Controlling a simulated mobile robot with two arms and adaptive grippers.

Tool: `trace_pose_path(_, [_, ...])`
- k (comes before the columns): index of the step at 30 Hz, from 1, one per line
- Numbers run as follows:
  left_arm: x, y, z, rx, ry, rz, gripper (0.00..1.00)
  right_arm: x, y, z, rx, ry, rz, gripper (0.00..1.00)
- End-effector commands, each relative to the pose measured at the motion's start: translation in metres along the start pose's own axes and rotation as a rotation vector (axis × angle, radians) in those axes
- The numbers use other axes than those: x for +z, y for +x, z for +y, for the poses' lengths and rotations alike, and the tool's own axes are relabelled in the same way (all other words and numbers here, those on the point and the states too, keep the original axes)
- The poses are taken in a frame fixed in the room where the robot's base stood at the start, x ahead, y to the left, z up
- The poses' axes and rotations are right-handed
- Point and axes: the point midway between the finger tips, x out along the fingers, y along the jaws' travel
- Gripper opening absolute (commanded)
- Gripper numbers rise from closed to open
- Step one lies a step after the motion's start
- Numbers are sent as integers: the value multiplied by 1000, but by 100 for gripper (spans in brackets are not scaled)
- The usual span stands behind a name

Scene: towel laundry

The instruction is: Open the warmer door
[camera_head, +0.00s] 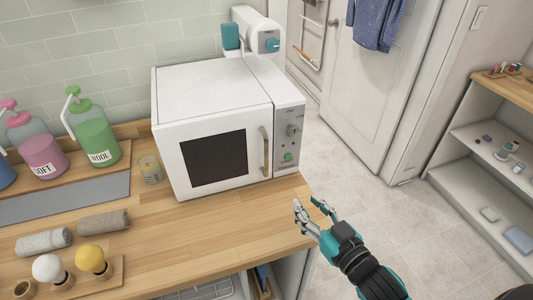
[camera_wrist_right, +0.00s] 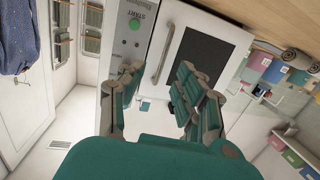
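The warmer (camera_head: 215,90) is a white box like a microwave on the wooden counter. Its door (camera_head: 252,118) looks shut, with a dark window and a vertical bar handle (camera_head: 265,150) on its right side. A control panel (camera_head: 289,130) with knobs and a green button is right of the handle. My right gripper (camera_head: 315,208) is open and empty, in front of and below the warmer's right corner, apart from the handle. In the right wrist view the handle (camera_wrist_right: 164,55) lies beyond the gap between the open fingers (camera_wrist_right: 158,88). My left gripper is out of view.
Pink (camera_head: 43,157) and green (camera_head: 97,140) pump bottles stand left of the warmer, with a small glass jar (camera_head: 151,168) between. Rolled towels (camera_head: 104,222) and bulb-shaped items (camera_head: 93,260) lie at the front left. Counter in front of the door is clear.

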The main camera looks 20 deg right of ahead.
Motion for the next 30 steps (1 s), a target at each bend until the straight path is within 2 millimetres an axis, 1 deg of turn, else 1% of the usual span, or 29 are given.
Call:
trace_pose_path(1, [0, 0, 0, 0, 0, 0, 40, -10, 0, -2, -23, -3, 45, 34])
trace_pose_path(3, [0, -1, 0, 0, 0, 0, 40, -19, 0, -5, -45, 1, 87, 34])
trace_pose_path(5, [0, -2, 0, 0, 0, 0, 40, -23, 1, -7, -54, 2, 105, 34])
trace_pose_path(8, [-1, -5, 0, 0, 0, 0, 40, -27, 9, -7, -56, 3, 112, 34])
trace_pose_path(11, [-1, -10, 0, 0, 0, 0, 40, -30, 25, -8, -56, 3, 112, 34])
trace_pose_path(24, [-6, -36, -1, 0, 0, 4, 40, -40, 120, -13, -55, 2, 109, 34])
trace_pose_path(27, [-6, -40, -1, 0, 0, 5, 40, -41, 139, -15, -55, 3, 108, 34])
trace_pose_path(30, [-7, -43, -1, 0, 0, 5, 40, -42, 154, -15, -54, 3, 107, 34])
